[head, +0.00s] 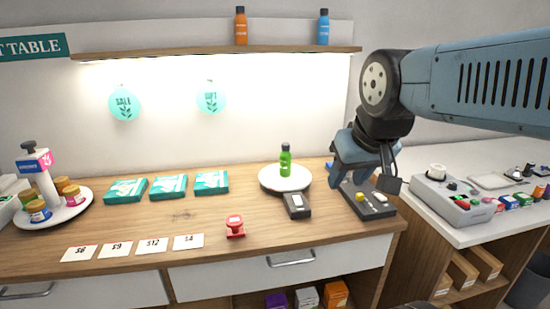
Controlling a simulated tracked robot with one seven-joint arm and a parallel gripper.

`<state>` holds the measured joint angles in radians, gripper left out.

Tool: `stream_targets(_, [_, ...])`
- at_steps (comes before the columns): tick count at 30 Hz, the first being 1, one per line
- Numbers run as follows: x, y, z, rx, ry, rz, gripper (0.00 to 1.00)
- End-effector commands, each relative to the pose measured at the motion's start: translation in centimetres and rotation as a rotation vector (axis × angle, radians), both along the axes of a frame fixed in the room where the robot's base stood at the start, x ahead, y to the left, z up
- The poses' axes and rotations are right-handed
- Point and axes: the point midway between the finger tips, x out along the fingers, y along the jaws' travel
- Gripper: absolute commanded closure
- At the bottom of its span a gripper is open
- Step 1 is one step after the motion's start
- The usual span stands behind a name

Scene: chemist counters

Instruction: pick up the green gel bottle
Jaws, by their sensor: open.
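The green gel bottle (285,162) with a dark cap stands upright on a round white plate (268,180) towards the back right of the wooden counter. My gripper (366,183) is to the right of the bottle, pointing down over the counter's right end near a dark tray. It is apart from the bottle and holds nothing that I can see. Its fingers are partly hidden by its own body.
A dark scanner-like device (297,206) sits in front of the plate, and a dark tray (369,200) with small items lies under my gripper. A red stamp (235,227) and price cards (152,245) lie in front. A shelf (220,50) with two bottles hangs above.

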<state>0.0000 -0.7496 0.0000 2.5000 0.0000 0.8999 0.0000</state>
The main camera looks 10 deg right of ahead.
Motion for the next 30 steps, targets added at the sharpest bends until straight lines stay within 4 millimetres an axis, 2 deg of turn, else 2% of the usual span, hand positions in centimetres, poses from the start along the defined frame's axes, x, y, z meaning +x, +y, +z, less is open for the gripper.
stream_targets(10, [0.0, 0.0, 0.0, 0.0, -0.001, 0.0, 0.57])
stream_targets(14, [0.3, 0.0, 0.0, -0.002, -0.004, 0.0, 0.46])
stream_targets(16, [1.2, 0.0, -0.1, -0.008, -0.017, 0.0, 0.39])
stream_targets(20, [4.4, -0.1, -0.7, -0.031, -0.067, 0.003, 0.39])
stream_targets(30, [16.3, -0.1, -3.8, -0.097, -0.288, 0.047, 0.39])
